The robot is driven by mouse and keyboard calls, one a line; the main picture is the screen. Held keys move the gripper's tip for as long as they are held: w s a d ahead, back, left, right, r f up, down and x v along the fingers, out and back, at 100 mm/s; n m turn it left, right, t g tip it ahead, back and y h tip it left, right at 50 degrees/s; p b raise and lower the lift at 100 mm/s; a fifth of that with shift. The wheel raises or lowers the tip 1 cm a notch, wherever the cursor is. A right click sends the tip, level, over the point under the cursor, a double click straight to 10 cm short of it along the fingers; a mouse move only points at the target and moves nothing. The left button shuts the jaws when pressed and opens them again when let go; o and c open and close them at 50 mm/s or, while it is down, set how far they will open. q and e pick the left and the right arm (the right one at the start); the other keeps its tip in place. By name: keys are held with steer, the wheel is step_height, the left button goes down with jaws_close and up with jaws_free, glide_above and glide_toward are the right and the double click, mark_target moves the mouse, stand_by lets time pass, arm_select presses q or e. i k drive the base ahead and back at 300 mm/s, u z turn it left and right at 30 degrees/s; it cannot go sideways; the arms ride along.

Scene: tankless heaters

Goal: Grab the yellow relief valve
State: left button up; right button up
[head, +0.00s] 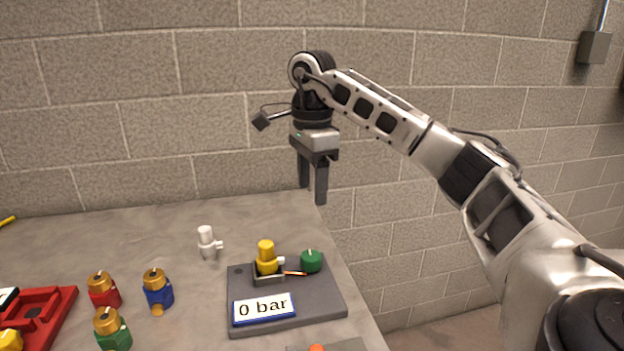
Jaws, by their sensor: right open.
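A yellow relief valve (266,257) stands upright in a small dark holder on the dark grey test plate (325,303), behind a "0 bar" display. My right gripper (313,187) is open and empty. It points down, above and behind the plate near the table's back right corner, clearly apart from the yellow valve. My left gripper is not in view.
A green round knob (311,261) and an orange-tipped lever sit right of the yellow valve. A white valve (207,243) stands to its left. Red (104,290), blue (158,293) and green (113,331) valves and a red tray (57,310) are front left. A block wall stands behind.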

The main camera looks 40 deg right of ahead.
mark_target(268, 263)
steer(key=k, duration=1)
